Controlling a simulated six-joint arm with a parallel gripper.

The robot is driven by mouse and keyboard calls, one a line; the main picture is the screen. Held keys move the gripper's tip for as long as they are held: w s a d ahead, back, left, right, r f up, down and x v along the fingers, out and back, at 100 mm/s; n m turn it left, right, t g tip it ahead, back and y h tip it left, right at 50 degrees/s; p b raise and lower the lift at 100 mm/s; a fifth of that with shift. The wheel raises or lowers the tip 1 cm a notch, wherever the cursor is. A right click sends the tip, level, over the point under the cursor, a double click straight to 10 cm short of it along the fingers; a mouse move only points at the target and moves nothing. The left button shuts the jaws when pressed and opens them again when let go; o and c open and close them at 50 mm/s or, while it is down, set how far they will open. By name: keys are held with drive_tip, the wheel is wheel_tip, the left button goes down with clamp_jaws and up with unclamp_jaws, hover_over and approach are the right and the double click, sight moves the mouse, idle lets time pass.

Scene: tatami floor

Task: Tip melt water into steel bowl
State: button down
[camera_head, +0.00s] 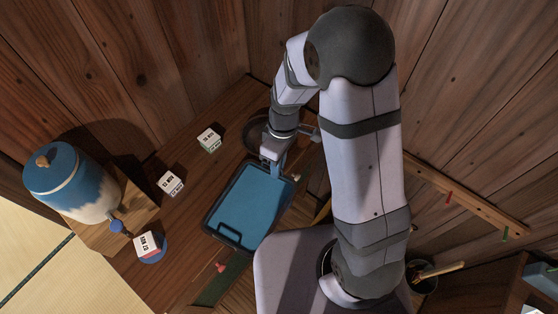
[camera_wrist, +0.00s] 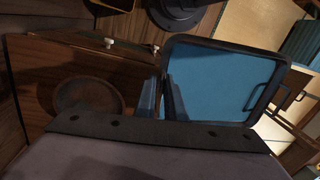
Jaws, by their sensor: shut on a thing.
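A dark-rimmed tray (camera_head: 247,207) with a flat blue inside and a wire handle at its near end is in the middle of the head view. It fills the right of the wrist view (camera_wrist: 222,84). Whether water lies in it, or how far it tilts, I cannot tell. My gripper (camera_head: 277,160) is shut on the tray's far edge; its fingers (camera_wrist: 163,98) show at the tray's side in the wrist view. A dark round bowl (camera_head: 256,132), probably the steel bowl, is just beyond, partly hidden by my arm. It shows left of the fingers in the wrist view (camera_wrist: 88,98).
A blue and white jar (camera_head: 68,186) with a tap stands on a wooden block at left. White lettered blocks (camera_head: 209,140) (camera_head: 171,184) (camera_head: 147,244) sit on the wooden surface, one on a blue disc. Plank walls close in behind. A pegged rail (camera_head: 470,198) runs along the right.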

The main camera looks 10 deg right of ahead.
drive_tip(key=m, duration=0.4)
drive_tip(key=shift+w+a+f+m+t, duration=0.15)
drive_tip(key=shift+w+f+m+t, duration=0.05)
drive_tip(key=shift+m+t, duration=0.1)
drive_tip(key=w+m, duration=0.1)
drive_tip(key=m, duration=0.4)
drive_tip(key=w+m+t, duration=0.1)
drive_tip(key=m, duration=0.4)
drive_tip(key=w+m+t, duration=0.1)
drive_tip(key=m, duration=0.4)
drive_tip(key=shift+w+a+m, duration=0.15)
drive_tip(key=shift+a+m, duration=0.2)
drive_tip(key=shift+m, duration=0.05)
drive_tip(key=shift+f+b, duration=0.2)
drive_tip(key=shift+b, duration=0.25)
